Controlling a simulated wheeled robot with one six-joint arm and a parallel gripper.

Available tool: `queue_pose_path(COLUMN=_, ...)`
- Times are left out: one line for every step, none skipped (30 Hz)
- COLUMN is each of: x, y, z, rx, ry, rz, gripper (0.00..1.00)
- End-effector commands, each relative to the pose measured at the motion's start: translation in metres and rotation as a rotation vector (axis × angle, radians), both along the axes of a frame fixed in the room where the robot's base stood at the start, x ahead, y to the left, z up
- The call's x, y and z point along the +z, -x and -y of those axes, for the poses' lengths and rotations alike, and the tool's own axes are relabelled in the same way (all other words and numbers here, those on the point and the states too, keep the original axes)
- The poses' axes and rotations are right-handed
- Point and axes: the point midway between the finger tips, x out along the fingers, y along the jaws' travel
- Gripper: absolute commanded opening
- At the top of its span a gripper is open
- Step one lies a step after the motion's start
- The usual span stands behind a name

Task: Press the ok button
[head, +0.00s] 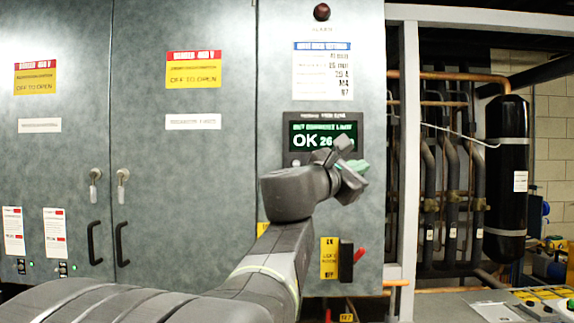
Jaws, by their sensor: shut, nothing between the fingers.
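A dark display panel (297,142) is set in the grey cabinet door. Its screen shows a green header and large white "OK" text. My gripper (350,150) is in front of the panel's right and lower part, with its fingers shut and empty. It covers some of the screen text and the lower edge of the panel. I cannot tell whether the fingertips touch the panel.
A red knob (359,255) on a black switch sits low on the same door, beside a yellow label (329,258). Door handles (121,244) stick out at left. A metal frame post (409,160), pipes and a black cylinder (507,165) stand at right.

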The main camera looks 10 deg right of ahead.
Motion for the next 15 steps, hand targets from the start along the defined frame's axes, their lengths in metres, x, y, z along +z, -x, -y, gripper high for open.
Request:
queue_pose_path(x=0.001, y=-0.003, z=0.001, rx=0.001, ry=-0.001, rz=0.0, gripper=0.0)
queue_pose_path(x=0.001, y=-0.006, z=0.001, rx=0.001, ry=-0.001, rz=0.0, gripper=0.0)
queue_pose_path(x=0.001, y=-0.01, z=0.002, rx=0.0, ry=0.0, rz=-0.001, gripper=0.0)
queue_pose_path(x=0.001, y=-0.013, z=0.003, rx=0.001, ry=-0.001, rz=-0.002, gripper=0.0)
queue_pose_path(x=0.001, y=-0.017, z=0.004, rx=0.001, ry=0.0, rz=-0.003, gripper=0.0)
queue_pose_path(x=0.001, y=-0.022, z=0.005, rx=0.001, ry=0.0, rz=-0.003, gripper=0.0)
queue_pose_path(x=0.0, y=-0.027, z=0.006, rx=0.001, ry=-0.001, rz=-0.002, gripper=0.0)
queue_pose_path(x=0.001, y=-0.031, z=0.007, rx=0.001, ry=-0.001, rz=-0.002, gripper=0.0)
queue_pose_path(x=0.001, y=-0.037, z=0.009, rx=0.001, ry=-0.001, rz=-0.002, gripper=0.0)
queue_pose_path(x=0.001, y=-0.041, z=0.01, rx=0.001, ry=-0.001, rz=-0.002, gripper=0.0)
queue_pose_path(x=0.001, y=-0.045, z=0.011, rx=0.0, ry=0.0, rz=-0.002, gripper=0.0)
queue_pose_path(x=0.002, y=-0.051, z=0.012, rx=0.0, ry=0.0, rz=-0.001, gripper=0.0)
queue_pose_path(x=0.001, y=-0.055, z=0.013, rx=0.001, ry=-0.001, rz=-0.002, gripper=0.0)
queue_pose_path(x=0.001, y=-0.058, z=0.014, rx=0.001, ry=-0.001, rz=-0.001, gripper=0.0)
queue_pose_path(x=0.0, y=-0.063, z=0.015, rx=0.001, ry=-0.001, rz=0.0, gripper=0.0)
